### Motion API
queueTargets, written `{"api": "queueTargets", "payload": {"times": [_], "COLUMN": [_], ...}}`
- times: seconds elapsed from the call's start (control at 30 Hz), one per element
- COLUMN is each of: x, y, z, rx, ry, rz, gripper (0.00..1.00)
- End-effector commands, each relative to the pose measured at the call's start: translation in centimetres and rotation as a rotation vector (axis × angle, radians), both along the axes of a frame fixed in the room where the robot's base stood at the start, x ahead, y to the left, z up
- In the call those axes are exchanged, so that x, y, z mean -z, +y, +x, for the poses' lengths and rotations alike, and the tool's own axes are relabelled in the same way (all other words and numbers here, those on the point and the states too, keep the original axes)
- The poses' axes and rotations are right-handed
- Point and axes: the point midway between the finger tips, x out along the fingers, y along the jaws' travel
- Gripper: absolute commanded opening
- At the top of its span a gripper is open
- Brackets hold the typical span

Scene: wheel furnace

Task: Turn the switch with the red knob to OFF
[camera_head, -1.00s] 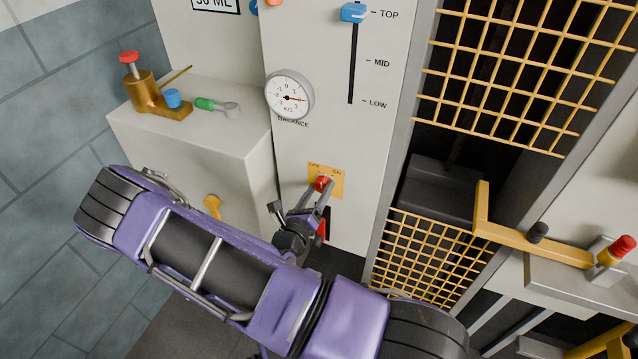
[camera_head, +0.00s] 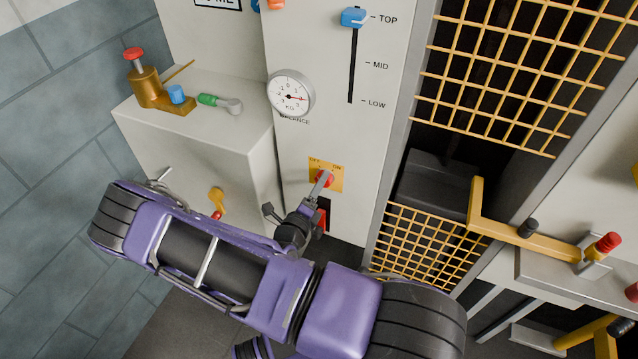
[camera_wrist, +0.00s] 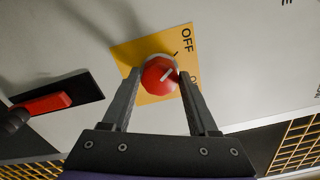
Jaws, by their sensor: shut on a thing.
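The red knob (camera_wrist: 160,76) sits on a yellow plate (camera_wrist: 130,52) on the light panel. In the head view the knob (camera_head: 327,181) is partly covered by my fingers, and the plate (camera_head: 338,170) reads OFF at left and ON at right. My gripper (camera_wrist: 161,80) is shut on the knob, one finger on each side of it. It also shows in the head view (camera_head: 321,183). In the wrist view the knob's white line slants up and right, between the OFF label and the partly hidden ON label.
A black slot with a red lever (camera_wrist: 48,104) is beside the plate. A dial (camera_head: 291,93) and a blue slider (camera_head: 354,17) are above. A grey box (camera_head: 200,150) stands at left, with a yellow handle (camera_head: 217,199). Yellow grating (camera_head: 430,240) is at right.

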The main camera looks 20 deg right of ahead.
Motion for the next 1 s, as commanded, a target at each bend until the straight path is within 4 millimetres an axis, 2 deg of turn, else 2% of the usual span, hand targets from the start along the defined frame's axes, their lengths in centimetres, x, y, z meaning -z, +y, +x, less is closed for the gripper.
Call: {"api": "queueTargets", "payload": {"times": [0.47, 0.5, 0.63, 1.0], "x": [0.06, 0.06, 0.04, 0.03], "y": [0.02, 0.02, 0.02, 0.27], "z": [-0.04, -0.04, -0.02, -0.21], "rx": [0.000, 0.000, 0.000, -0.001], "ry": [0.012, 0.012, 0.011, 0.010], "rz": [-0.011, -0.011, -0.010, -0.009], "gripper": [0.04, 0.63, 0.87, 0.89]}}
